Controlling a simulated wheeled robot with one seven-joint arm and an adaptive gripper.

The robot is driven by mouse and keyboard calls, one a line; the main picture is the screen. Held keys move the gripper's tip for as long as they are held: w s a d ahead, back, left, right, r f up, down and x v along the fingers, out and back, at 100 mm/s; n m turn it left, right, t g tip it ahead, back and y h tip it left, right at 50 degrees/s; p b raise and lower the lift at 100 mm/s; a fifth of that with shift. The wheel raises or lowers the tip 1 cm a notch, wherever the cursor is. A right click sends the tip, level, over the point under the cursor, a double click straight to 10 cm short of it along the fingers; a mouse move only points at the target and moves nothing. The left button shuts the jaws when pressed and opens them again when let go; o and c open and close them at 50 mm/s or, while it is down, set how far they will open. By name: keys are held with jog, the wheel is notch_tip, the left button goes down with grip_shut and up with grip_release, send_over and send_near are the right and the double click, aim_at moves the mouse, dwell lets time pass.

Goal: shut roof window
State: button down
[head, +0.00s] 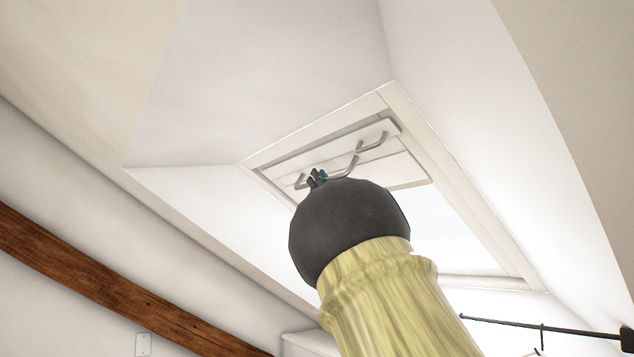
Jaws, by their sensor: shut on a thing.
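The roof window (385,168) is in the head view, set in a white frame (385,97) at the end of a deep sloping recess. A metal handle bar (345,171) runs along the sash's upper edge, with bends near its ends. My gripper (317,177) is at the left part of this bar, its small dark fingertips shut on it. My arm's dark round joint and pale yellow link hide the lower left of the window. Bright light shows below the white sash panel at the right, which looks tilted from the frame.
White sloping recess walls (460,110) close in on both sides of the window. A brown wooden beam (110,285) crosses the lower left. A dark rod (540,325) with hooks is at the lower right. A small switch plate (143,344) is on the wall.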

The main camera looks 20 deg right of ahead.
jog(key=shift+w+r, duration=0.1)
jog(key=c, duration=1.7)
grip_release()
jog(key=shift+w, duration=0.15)
jog(key=shift+o, duration=1.2)
jog(key=shift+w+a+f, duration=0.2)
jog(key=shift+w+f, duration=0.15)
jog(key=shift+w, duration=0.2)
jog(key=shift+s+r, duration=0.2)
jog(key=shift+s, duration=0.15)
jog(key=shift+s+d, duration=0.2)
jog(key=shift+s, duration=0.05)
jog(key=v, duration=1.1)
jog(key=shift+f, duration=0.5)
jog(key=shift+w+a, duration=0.1)
jog(key=shift+w, duration=0.05)
